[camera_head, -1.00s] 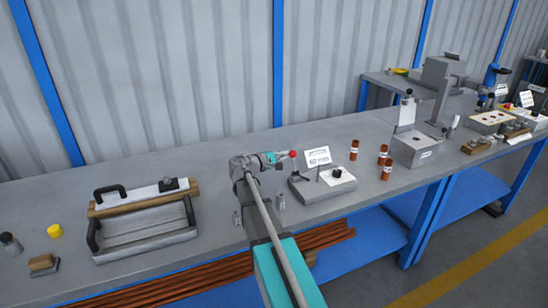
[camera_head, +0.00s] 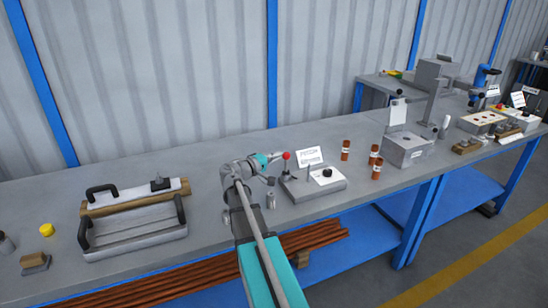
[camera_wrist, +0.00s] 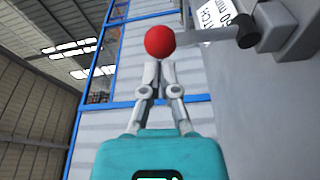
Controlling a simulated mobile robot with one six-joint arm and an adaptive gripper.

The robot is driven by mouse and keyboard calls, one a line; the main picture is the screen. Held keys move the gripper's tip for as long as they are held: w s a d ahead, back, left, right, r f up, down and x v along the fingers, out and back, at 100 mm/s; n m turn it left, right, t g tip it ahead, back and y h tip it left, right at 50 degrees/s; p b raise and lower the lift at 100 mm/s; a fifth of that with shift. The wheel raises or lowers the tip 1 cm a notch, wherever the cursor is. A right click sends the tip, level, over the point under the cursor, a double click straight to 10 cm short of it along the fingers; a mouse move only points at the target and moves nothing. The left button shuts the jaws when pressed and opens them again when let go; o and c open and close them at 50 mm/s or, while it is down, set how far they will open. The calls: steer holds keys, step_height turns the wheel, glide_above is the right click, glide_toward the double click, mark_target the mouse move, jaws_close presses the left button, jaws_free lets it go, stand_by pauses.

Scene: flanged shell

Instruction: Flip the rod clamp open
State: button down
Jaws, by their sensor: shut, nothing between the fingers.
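The rod clamp fixture (camera_head: 322,188) is a low grey block on the bench with an upright pin and a black knob (camera_head: 327,172). A red ball (camera_head: 286,155) shows at its left, above the block. In the wrist view, the red ball (camera_wrist: 160,41) sits at the end of a thin grey rod that runs right to a dark round end (camera_wrist: 245,35). My gripper (camera_wrist: 158,66) is shut and empty, its tips just below the ball in that view. In the head view my gripper (camera_head: 276,156) points right at the ball. I cannot tell whether they touch.
A white card (camera_head: 309,157) stands behind the fixture. A small metal cylinder (camera_head: 271,201) stands left of it, near my arm. Brown bottles (camera_head: 345,150) and a grey box fixture (camera_head: 405,150) are to the right. A handled frame (camera_head: 132,240) lies left.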

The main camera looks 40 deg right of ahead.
steer(key=shift+s+a, duration=0.1)
steer(key=shift+s, duration=0.5)
steer(key=shift+s+f, duration=0.1)
steer(key=shift+s, duration=0.55)
steer(key=shift+w, duration=0.15)
steer(key=w+a, duration=0.4)
steer(key=a, duration=0.6)
steer(key=shift+w+a+r, duration=0.15)
steer(key=shift+a+r, duration=0.05)
steer(key=shift+a, duration=0.2)
stand_by(0.7)
